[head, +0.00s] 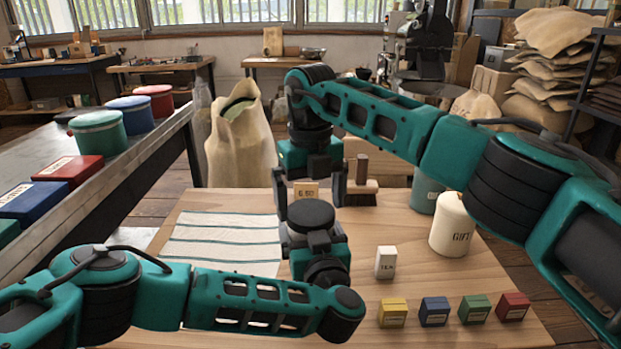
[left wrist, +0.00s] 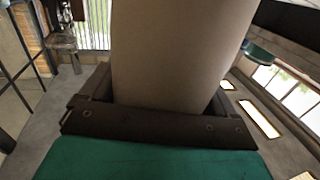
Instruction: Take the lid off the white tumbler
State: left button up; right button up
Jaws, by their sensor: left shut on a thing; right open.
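The white tumbler (left wrist: 180,55) shows in the left wrist view as a broad pale cylinder between the jaws of my left gripper (left wrist: 150,120). Its top is outside that view. In the head view my left gripper (head: 318,240) holds it up over the table, and the gripper hides the pale body. A dark round lid (head: 306,213) shows above the left gripper. My right gripper (head: 310,200) points down from above, open, with one finger on each side of the lid. I cannot tell whether the fingers touch it.
The wooden table (head: 400,265) bears a white GIFT canister (head: 453,225), a TEA box (head: 386,262), several small coloured boxes (head: 434,311), a striped cloth (head: 222,240) and a brush (head: 362,183). A sack (head: 240,140) stands behind. Canisters (head: 99,133) stand on the left counter.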

jog(key=shift+f, duration=0.65)
jog(key=c, duration=0.8)
jog(key=n, duration=0.3)
jog(key=shift+c, duration=0.2)
jog(key=shift+r, duration=0.2)
jog(key=shift+r, duration=0.95)
